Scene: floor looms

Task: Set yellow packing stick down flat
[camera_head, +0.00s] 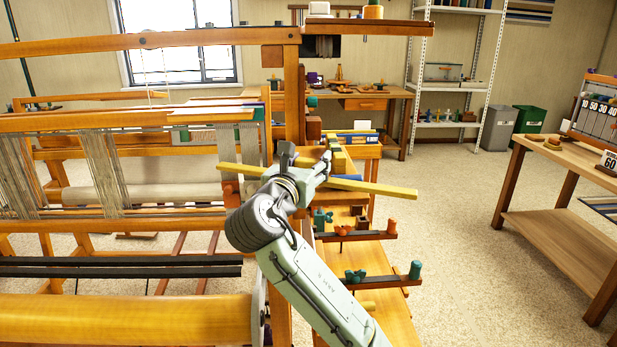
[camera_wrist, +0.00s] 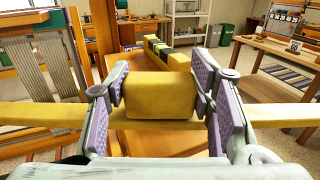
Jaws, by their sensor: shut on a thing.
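The yellow packing stick (camera_head: 385,188) is a long flat bar that reaches out to both sides of my gripper (camera_head: 326,163) in the head view. In the wrist view its bar (camera_wrist: 40,115) crosses the whole picture, roughly level. A thick yellow block (camera_wrist: 160,96) sits at the middle of the bar, between the purple pads of my gripper (camera_wrist: 161,100). The jaws are shut on this block. A wooden surface (camera_wrist: 160,142) shows below the bar; whether the bar touches it I cannot tell. My wrist hides the bar's middle in the head view.
A wooden floor loom (camera_head: 150,125) with hanging threads stands at the left. A narrow wooden bench (camera_head: 398,325) beside it carries dark bars with green and orange knobs (camera_head: 390,226). A row of coloured blocks (camera_wrist: 165,52) lies beyond my gripper. A table (camera_head: 565,190) stands right, across open floor.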

